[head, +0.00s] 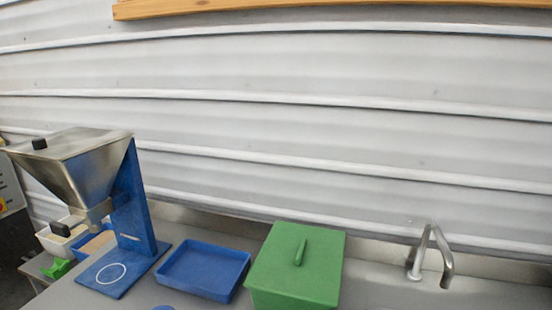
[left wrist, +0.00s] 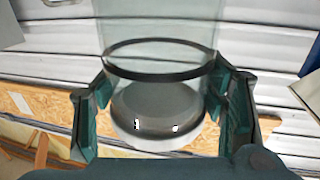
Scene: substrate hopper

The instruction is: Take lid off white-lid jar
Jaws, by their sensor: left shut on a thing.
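In the left wrist view, a clear glass jar (left wrist: 160,60) stands out between the fingers of my left gripper (left wrist: 165,100). The gripper is shut on it, with one finger pad on each side. A dark ring circles the glass, and a rounded grey-white end (left wrist: 155,125) lies nearest the palm. I cannot tell whether that end is the white lid or the jar's base. Neither the jar nor any gripper shows in the head view. My right gripper is in neither view.
A steel hopper (head: 75,165) on a blue stand (head: 135,200) is at the left. A blue tray (head: 205,268) and a green lidded box (head: 300,275) stand on the steel counter (head: 385,293). A tap (head: 430,255) is at the right. The ribbed wall (head: 300,130) closes the back.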

